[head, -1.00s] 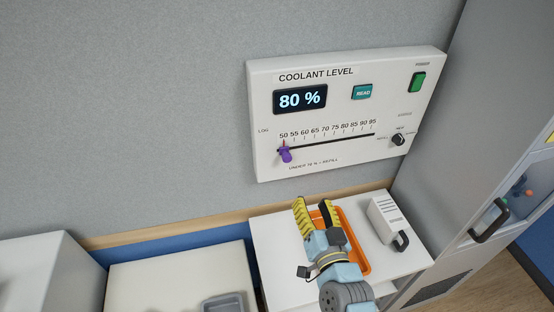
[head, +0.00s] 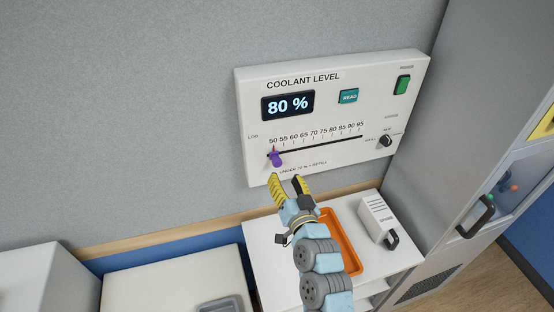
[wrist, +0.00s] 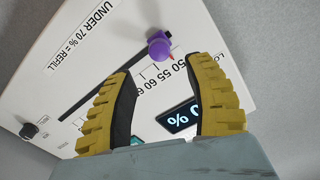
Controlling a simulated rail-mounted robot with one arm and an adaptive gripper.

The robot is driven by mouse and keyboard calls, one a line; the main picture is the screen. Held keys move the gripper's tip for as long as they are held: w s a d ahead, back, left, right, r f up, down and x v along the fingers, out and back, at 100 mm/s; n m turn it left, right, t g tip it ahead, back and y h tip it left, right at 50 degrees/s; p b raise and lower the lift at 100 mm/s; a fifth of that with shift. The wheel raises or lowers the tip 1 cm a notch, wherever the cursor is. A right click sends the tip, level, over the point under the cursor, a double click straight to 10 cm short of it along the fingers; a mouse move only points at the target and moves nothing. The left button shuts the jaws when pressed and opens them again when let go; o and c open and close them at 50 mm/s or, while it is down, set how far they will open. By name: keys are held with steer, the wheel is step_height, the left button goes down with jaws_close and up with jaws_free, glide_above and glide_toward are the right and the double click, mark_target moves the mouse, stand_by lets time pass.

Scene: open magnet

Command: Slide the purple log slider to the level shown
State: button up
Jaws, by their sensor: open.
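The purple log slider (head: 276,159) sits at the left end of its black slot, by the 50 mark, on the white coolant panel (head: 400,140). The display (head: 287,105) reads 80 %. The slider also shows at the top of the wrist view (wrist: 159,47), ahead of the fingers and apart from them, with a small red pointer beside it. In the wrist view my gripper (wrist: 166,90) is open and empty.
The panel also holds a teal READ button (head: 348,97), a green power switch (head: 403,85) and a black knob (head: 386,141). Below stand an orange tray (head: 351,262) and a white handled box (head: 377,219) on a white cart. A grey cabinet is at right.

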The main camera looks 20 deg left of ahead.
mark_target(278, 164)
steer(key=x, duration=0.6)
steer(key=shift+w+a+p, duration=0.1)
steer(key=shift+w+p, duration=0.05)
steer(key=shift+p, duration=0.25)
steer(key=shift+w+a, duration=0.4)
steer(key=shift+w, duration=0.1)
steer(key=shift+c, duration=0.2)
jaws_close()
